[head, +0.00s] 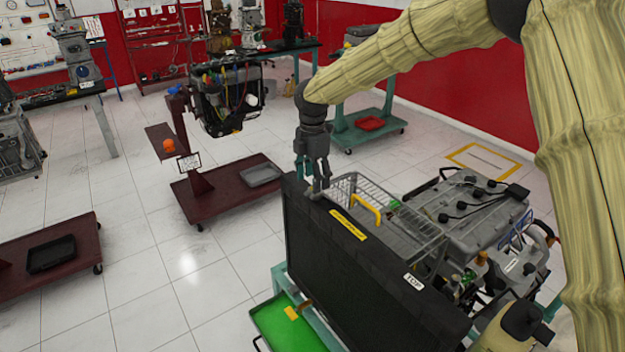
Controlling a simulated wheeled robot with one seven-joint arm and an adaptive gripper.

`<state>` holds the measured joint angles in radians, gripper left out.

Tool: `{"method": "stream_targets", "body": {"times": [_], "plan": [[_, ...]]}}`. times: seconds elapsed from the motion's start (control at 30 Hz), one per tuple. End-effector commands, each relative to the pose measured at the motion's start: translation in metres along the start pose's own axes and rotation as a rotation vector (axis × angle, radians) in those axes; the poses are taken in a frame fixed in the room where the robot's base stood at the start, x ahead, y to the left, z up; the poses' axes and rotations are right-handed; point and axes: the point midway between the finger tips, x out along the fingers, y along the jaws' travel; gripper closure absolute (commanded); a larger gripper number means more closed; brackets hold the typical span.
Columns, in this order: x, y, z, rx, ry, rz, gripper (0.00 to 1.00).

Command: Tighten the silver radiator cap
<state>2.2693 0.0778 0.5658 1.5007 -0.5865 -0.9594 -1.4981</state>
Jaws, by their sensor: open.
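The radiator (352,265) is a large dark panel standing upright on the front of the engine trainer, with a yellow label along its top edge. My gripper (314,182) points down over the left end of the radiator's top edge, with its fingers spread. A small grey area shows just below the fingertips. The silver radiator cap cannot be made out clearly there, as the fingers cover that spot. I cannot tell whether the fingers are around the cap or touching it.
The engine (462,215) lies to the right. A green tray (285,325) is below in front. A maroon engine stand (228,190) is to the left, with open tiled floor between.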

Motion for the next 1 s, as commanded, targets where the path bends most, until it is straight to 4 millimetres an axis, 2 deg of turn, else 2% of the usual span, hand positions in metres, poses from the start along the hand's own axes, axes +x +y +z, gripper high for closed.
{"method": "stream_targets", "body": {"times": [0.2, 0.63, 0.67, 0.87, 1.0], "plan": [[0.022, 0.001, 0.0, -0.001, 0.001, -0.002, 0.42], [0.032, 0.002, 0.001, -0.001, 0.001, -0.001, 0.42], [0.032, 0.002, 0.001, -0.001, 0.001, -0.001, 0.46], [0.032, 0.002, 0.001, -0.001, 0.001, 0.0, 0.81], [0.03, 0.002, 0.0, 0.0, 0.001, 0.0, 0.81]]}}
